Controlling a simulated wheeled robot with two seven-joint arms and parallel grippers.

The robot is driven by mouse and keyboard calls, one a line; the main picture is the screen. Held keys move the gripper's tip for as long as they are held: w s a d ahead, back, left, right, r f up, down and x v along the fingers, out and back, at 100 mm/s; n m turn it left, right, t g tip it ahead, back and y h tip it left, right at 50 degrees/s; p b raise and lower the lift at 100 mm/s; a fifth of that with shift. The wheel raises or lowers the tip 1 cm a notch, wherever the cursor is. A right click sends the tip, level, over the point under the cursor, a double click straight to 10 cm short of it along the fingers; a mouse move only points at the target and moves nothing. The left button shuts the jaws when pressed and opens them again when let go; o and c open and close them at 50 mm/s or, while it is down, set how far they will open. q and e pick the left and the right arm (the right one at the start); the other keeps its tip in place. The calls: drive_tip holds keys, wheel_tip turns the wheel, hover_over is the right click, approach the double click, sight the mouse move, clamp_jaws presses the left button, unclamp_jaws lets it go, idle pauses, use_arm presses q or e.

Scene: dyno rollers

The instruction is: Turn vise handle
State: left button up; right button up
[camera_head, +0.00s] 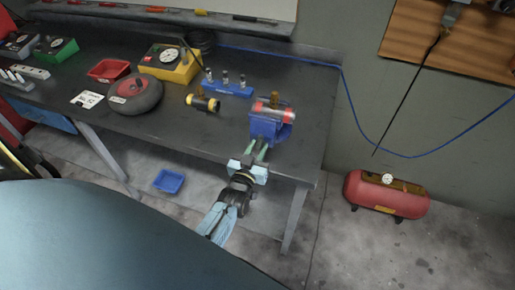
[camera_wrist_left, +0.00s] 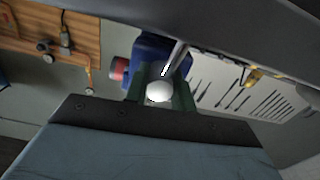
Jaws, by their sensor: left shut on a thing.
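The blue vise (camera_head: 265,128) sits at the front edge of the dark workbench, near its right corner. A red cylinder with a silvery end (camera_head: 275,112) lies in its jaws. My left gripper (camera_head: 261,149) reaches up to the vise from below and in front, with its green fingers just under it. In the left wrist view the green fingers (camera_wrist_left: 160,86) are closed around the metal vise handle (camera_wrist_left: 176,57), with its pale round knob (camera_wrist_left: 159,92) between them. The blue vise body (camera_wrist_left: 150,52) shows behind. In the head view the handle is mostly hidden by the gripper. My right gripper is out of view.
On the bench are a black-and-yellow cylinder (camera_head: 203,103), a blue holder with pegs (camera_head: 228,88), a yellow gauge box (camera_head: 168,64), a dark round gauge (camera_head: 135,95) and a red tray (camera_head: 108,70). A blue tray (camera_head: 169,181) lies below. A red tank (camera_head: 385,196) stands right.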

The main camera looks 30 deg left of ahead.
use_arm(q)
drive_tip(key=shift+s+f, duration=0.2)
drive_tip(key=shift+f, duration=0.1)
drive_tip(key=o, duration=1)
drive_tip(key=shift+r, duration=0.2)
drive_tip(key=v, duration=1.3)
drive_tip(key=shift+s, duration=0.2)
